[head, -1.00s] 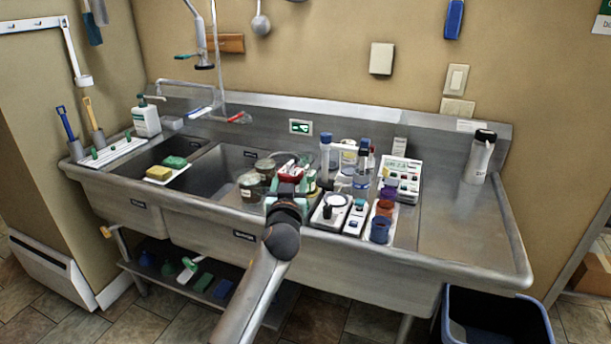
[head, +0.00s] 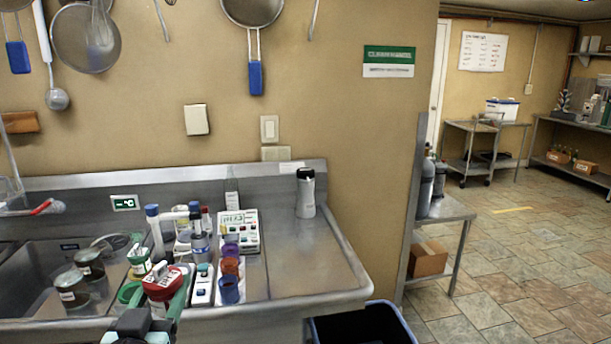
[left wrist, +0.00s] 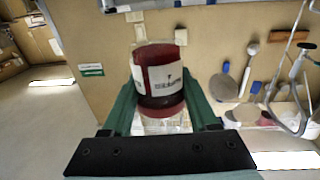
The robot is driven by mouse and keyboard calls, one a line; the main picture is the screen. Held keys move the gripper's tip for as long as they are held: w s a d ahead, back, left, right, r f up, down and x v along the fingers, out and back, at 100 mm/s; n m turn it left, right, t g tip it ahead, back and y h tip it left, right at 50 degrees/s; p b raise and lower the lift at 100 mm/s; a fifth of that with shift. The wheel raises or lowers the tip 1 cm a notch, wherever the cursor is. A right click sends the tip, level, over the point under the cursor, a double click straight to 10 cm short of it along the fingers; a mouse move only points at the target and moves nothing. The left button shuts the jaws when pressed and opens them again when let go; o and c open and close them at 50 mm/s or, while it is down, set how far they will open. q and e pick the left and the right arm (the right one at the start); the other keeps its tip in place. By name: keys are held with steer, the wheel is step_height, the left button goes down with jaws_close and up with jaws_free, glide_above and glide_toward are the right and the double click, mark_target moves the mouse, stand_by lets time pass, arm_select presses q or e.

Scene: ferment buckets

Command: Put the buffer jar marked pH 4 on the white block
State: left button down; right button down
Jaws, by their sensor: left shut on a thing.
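A red jar with a white label (head: 164,285) is between the green fingers of my left gripper (head: 162,300), low in the head view. In the left wrist view the same red jar (left wrist: 160,78) fills the space between the fingers (left wrist: 160,105); its label print is too small to read. The left gripper is shut on it, in front of the sink's objects. A narrow white block-like piece with a teal top (head: 203,285) stands just right of the jar; I cannot tell whether it is the task's white block. My right gripper is not in view.
Purple, orange and blue cups (head: 229,290) stand right of the held jar. A white meter (head: 238,232), bottles (head: 200,245) and a green-lidded jar (head: 139,262) are close by.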

arm_select(q)
steer(key=w+a+f+n+g+y, duration=0.1)
steer(key=w+a+f+n+y, duration=0.1)
steer(key=w+a, duration=0.3)
steer(key=w+a+f+n+g+y, duration=0.1)
steer(key=w+a+f+n+y, duration=0.2)
steer(key=a, duration=0.9)
steer(key=w+y, duration=0.2)
steer(key=w, duration=0.1)
steer(key=shift+g, duration=0.3)
steer(key=shift+w+f, duration=0.1)
steer(key=shift+f, duration=0.05)
